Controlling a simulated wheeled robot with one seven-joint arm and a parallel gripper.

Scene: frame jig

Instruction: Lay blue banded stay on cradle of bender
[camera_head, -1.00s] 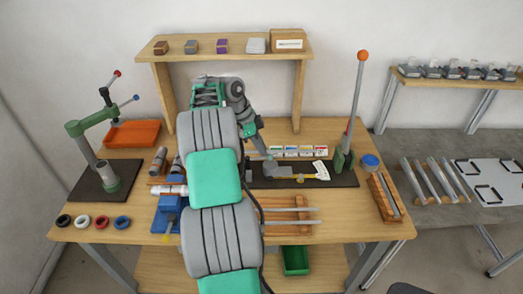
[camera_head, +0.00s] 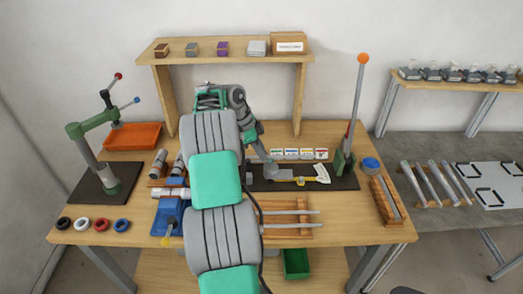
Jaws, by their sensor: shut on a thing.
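My gripper (camera_head: 275,173) is over the dark mat of the bender, left of its green base (camera_head: 344,161). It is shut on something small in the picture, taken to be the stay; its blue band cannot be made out. The bender's tall lever with an orange knob (camera_head: 362,58) stands upright. A bar with a yellow part (camera_head: 300,182) and a white tag (camera_head: 322,173) lie on the mat (camera_head: 348,178) just right of my gripper. The cradle cannot be told apart clearly. My arm hides much of the bench's middle.
A wooden rack with grey rods (camera_head: 290,212) lies in front of the mat. A blue vise (camera_head: 168,215) and a green press (camera_head: 90,150) are at left. A wooden holder (camera_head: 385,200) and blue-lidded pot (camera_head: 370,163) stand at right. A shelf (camera_head: 235,48) spans the back.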

